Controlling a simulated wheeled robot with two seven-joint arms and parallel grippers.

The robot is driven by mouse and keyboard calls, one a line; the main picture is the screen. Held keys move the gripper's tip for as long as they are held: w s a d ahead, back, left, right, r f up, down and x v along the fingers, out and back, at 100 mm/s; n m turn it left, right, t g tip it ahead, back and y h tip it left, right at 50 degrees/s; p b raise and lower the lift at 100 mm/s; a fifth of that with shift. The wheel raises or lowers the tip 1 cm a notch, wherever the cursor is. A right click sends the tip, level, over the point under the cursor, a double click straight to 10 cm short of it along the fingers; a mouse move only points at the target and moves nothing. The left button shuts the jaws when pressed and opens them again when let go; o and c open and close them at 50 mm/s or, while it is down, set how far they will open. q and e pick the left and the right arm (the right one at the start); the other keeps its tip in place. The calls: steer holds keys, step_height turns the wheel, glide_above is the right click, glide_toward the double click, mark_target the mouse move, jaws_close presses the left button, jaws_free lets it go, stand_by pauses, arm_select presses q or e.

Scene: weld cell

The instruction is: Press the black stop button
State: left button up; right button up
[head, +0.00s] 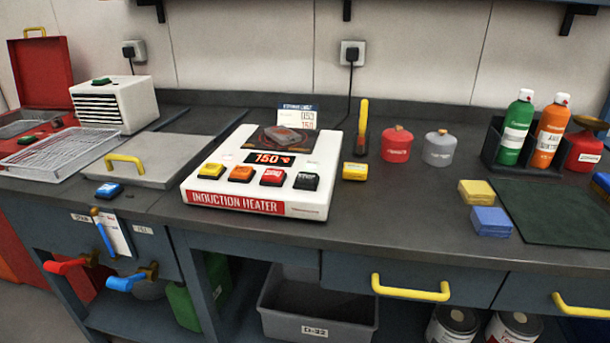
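The induction heater (262,171) is a white box near the middle of the dark bench, with a red front label. Its sloped front carries a row of several buttons: yellow at left, then orange, then red, and the black button (306,181) at the right end. The black button has a small light marking on top, too small to read. A red display (269,159) above the buttons reads 150. A dark plate with a grey piece on it (283,136) lies at the top of the heater. Neither of my grippers shows in the head view.
A grey lid with a yellow handle (160,160) lies left.

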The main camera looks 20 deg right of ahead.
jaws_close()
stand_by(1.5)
